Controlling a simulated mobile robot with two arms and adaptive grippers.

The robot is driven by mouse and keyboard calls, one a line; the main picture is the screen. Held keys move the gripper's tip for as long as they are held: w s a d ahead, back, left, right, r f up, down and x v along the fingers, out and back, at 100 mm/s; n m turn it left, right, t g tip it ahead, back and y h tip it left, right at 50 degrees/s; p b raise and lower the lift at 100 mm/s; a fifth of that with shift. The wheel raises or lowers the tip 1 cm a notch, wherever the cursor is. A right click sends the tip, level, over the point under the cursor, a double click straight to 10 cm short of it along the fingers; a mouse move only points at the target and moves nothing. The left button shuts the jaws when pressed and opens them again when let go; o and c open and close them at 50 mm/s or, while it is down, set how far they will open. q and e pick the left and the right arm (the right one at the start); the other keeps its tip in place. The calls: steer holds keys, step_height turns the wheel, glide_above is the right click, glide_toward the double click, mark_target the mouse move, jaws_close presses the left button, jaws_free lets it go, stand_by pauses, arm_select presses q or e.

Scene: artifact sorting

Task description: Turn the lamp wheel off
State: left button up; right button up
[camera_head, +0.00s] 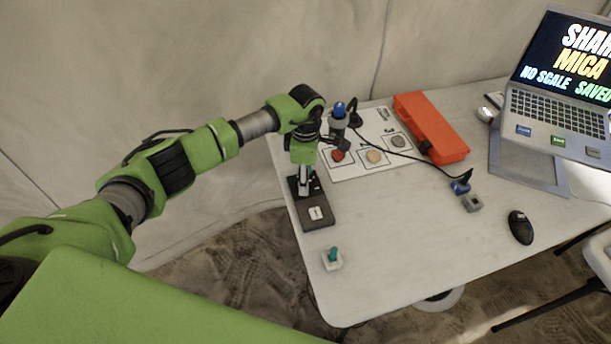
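My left arm comes in from the left and bends down over the near left of the white table. My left gripper (304,190) points down at a dark flat base (318,220) with a white square on its near end. It hides part of that base. Its fingers are too small to tell whether they are open or shut, or touching the base. A dark lamp-like device with a blue top (339,109) stands behind the gripper, partly hidden by my arm. I cannot make out a lamp wheel clearly. My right gripper is not in view.
A white board (381,119) holds red, tan and grey stones. Beside it lies an orange case (431,128). A black cable runs to a small blue item (460,187). A laptop (561,90), mouse (520,227) and small teal-topped block (332,259) are also present. The table's near middle is clear.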

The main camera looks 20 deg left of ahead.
arm_select(q)
steer(key=c, duration=1)
